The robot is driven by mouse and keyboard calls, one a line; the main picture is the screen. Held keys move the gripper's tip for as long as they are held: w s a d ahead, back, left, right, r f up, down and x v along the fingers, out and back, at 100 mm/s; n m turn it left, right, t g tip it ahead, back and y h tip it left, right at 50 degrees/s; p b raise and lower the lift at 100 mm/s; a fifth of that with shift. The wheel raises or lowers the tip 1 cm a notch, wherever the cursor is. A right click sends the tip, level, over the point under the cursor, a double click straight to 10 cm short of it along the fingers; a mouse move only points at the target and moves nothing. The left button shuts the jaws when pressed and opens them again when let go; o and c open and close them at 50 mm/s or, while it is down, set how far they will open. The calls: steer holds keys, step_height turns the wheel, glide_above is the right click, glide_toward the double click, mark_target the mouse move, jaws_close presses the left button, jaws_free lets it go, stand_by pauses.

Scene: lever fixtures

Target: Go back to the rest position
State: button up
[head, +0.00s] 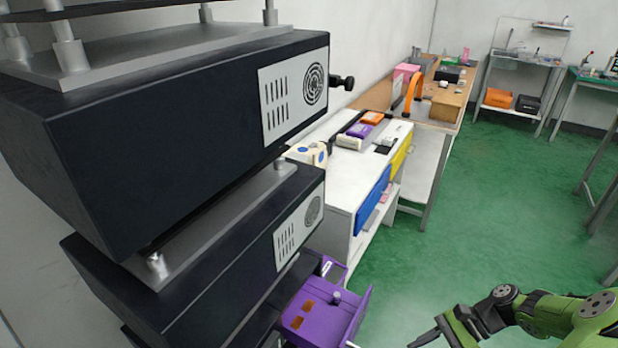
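My green arm reaches in from the lower right corner of the head view. My gripper (426,338) is at its left end, low in the picture, over the green floor. Its dark fingers are small and partly cut by the bottom edge, so I cannot tell whether they are open or shut. I see nothing clearly held in it.
Large dark stacked units (170,140) fill the left side. A white cabinet (345,185) with blue and yellow fronts stands behind the purple box. A wooden workbench (435,110) runs farther back.

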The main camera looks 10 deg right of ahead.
steer(key=a+r+n+g+h+p, duration=0.1)
steer(key=a+r+n+h, duration=0.15)
steer(key=r, duration=0.35)
steer(key=a+r+n+h, duration=0.2)
steer(key=r+n+h, duration=0.15)
steer(key=r, duration=0.25)
steer(key=s+a+r+n+t+h+p, duration=0.1)
steer(key=s+a+r+n+t, duration=0.3)
steer(key=r, duration=0.4)
steer(key=s+a+r+n+t+h+p, duration=0.2)
steer(key=s+a+r+n+t+h, duration=0.2)
steer(key=r, duration=0.5)
steer(key=s+a+n, duration=0.1)
steer(key=s, duration=0.1)
steer(key=shift+s, duration=0.4)
steer(key=shift+r, duration=0.15)
